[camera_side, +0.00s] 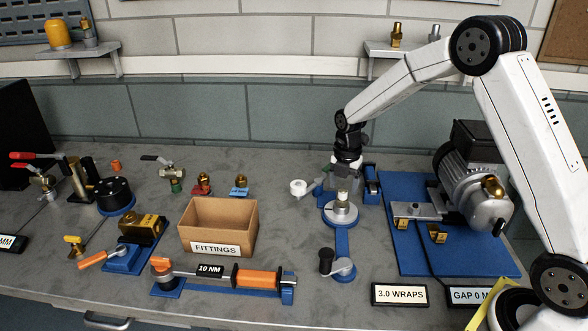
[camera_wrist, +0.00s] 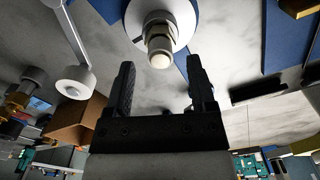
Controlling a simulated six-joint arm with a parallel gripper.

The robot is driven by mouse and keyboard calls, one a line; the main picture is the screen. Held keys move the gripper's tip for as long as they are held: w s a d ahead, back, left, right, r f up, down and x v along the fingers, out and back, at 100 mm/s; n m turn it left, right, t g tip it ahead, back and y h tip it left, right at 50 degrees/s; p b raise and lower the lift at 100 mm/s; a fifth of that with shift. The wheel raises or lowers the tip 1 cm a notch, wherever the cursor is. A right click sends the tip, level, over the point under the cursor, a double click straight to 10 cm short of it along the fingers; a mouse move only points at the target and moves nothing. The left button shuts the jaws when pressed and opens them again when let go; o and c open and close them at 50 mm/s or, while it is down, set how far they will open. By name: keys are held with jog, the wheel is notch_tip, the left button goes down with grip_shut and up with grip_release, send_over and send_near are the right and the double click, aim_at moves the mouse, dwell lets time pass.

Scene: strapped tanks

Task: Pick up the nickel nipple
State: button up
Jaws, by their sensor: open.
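The nickel nipple (camera_side: 342,198) stands upright on a round pale base (camera_side: 340,215) on a blue mount in the side view. In the wrist view the nipple (camera_wrist: 160,42) shows a hex section and a pale round end, in front of the disc-shaped base. My gripper (camera_side: 345,182) is over the nipple in the side view, and its fingers partly hide the nipple's top. In the wrist view my gripper (camera_wrist: 160,68) is open, with one finger on each side of the nipple's line and nothing held. I cannot tell whether the fingertips touch the nipple.
A cardboard box labelled FITTINGS (camera_side: 215,247) stands to the left. A white roll (camera_side: 298,188) is close by on the left. A blue plate (camera_side: 415,260) with a motor (camera_side: 472,185) is on the right. A torque wrench (camera_side: 210,271) lies in front.

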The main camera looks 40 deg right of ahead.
aim_at(342, 200)
jog(key=shift+f, duration=1.3)
grip_shut()
